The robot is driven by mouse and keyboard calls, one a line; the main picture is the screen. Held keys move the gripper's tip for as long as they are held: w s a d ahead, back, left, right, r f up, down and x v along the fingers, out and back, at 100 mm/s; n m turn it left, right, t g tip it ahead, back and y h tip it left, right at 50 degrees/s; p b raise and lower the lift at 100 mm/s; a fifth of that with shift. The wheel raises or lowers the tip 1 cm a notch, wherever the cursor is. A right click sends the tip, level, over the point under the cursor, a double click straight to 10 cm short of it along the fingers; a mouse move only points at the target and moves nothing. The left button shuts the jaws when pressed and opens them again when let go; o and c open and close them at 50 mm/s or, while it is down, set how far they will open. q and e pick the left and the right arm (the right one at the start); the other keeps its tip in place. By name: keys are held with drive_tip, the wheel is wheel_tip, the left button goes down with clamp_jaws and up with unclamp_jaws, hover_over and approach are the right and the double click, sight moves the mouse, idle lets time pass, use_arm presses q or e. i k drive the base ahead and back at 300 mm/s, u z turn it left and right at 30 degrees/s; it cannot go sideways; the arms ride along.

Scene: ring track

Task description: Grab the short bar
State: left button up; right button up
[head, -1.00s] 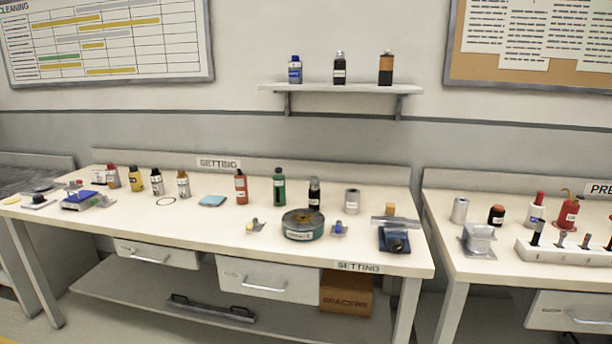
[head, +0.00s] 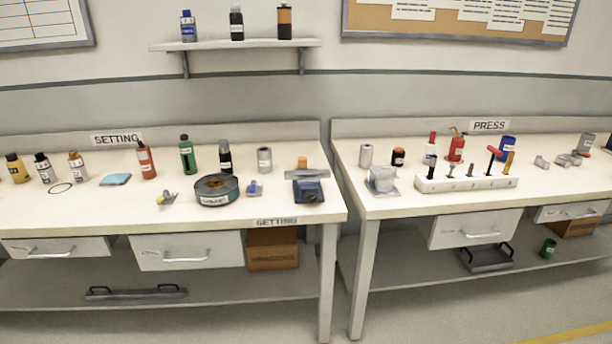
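A dark flat bar with two raised black handles (head: 135,293) lies on the lower shelf under the SETTING bench. Under the PRESS bench, a second dark piece with two raised handles (head: 486,259) sits on the lower shelf; it looks shorter and deeper. I cannot tell for certain which one is the short bar. Neither of my grippers is in view.
The SETTING bench (head: 60,209) and PRESS bench (head: 400,200) stand side by side with a narrow gap. Drawers (head: 187,251) and a cardboard box (head: 272,249) hang or sit above the lower shelf. Floor in front is clear.

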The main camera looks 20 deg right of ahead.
sight(323, 173)
drive_tip(key=z, duration=2.4)
drive_tip(key=i, duration=3.3)
drive_tip(key=u, duration=3.9)
